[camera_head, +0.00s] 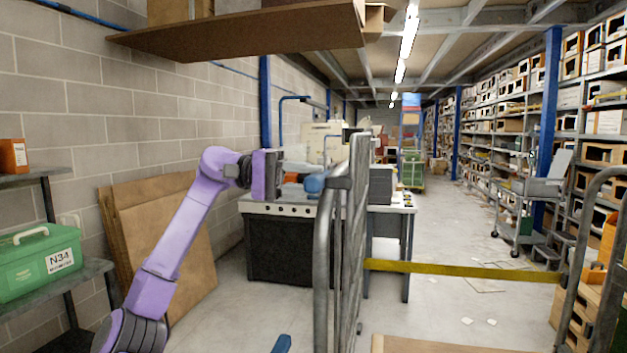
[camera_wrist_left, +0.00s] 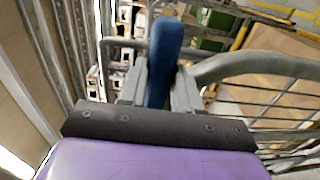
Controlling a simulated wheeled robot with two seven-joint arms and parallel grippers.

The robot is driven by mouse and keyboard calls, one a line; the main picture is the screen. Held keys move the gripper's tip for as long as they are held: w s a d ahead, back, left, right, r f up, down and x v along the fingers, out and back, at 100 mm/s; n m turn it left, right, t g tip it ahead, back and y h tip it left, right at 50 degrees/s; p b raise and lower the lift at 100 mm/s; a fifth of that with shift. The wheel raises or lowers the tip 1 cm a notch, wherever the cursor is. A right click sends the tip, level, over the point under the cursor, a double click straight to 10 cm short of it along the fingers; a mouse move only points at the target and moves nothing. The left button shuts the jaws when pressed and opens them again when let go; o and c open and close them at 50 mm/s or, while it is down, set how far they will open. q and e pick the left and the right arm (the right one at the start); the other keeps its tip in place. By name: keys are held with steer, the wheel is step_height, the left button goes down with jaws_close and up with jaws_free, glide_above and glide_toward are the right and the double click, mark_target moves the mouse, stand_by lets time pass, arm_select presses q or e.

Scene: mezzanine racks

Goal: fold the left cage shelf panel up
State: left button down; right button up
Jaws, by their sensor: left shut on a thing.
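My left gripper (camera_head: 290,180) is at the end of the purple arm, left of the grey cage frame. In the left wrist view my left gripper (camera_wrist_left: 158,92) has its fingers closed around a blue grip (camera_wrist_left: 165,55). The blue grip also shows in the head view (camera_head: 315,183), beside the top of the frame. A grey barred panel (camera_head: 357,215) stands upright there, seen almost edge-on. I cannot clearly separate the shelf panel from the cage side. Grey tube and thin bars (camera_wrist_left: 255,66) show right of the grip. My right gripper is out of view.
A yellow bar (camera_head: 460,270) crosses to the cage's right-hand tubes (camera_head: 600,250). A desk (camera_head: 290,210) stands behind my gripper. A brown board (camera_head: 250,30) overhangs above. A green case (camera_head: 40,262) sits on the left shelf. A blue piece (camera_head: 282,344) shows at the bottom.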

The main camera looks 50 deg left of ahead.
arm_select(q)
steer(key=c, duration=1.1)
jaws_free()
steer(key=shift+w+f, duration=0.15)
steer(key=shift+f, duration=0.5)
steer(key=shift+c, duration=0.2)
steer(key=o, duration=0.4)
steer(key=shift+s+a, duration=0.15)
steer(key=shift+s, duration=0.1)
steer(key=shift+c, duration=0.2)
steer(key=shift+s+a+r, duration=0.1)
steer(key=shift+a+r, duration=0.1)
steer(key=shift+r, duration=0.1)
steer(key=b+v, duration=0.1)
steer(key=v, duration=0.6)
steer(key=shift+s+a, duration=0.1)
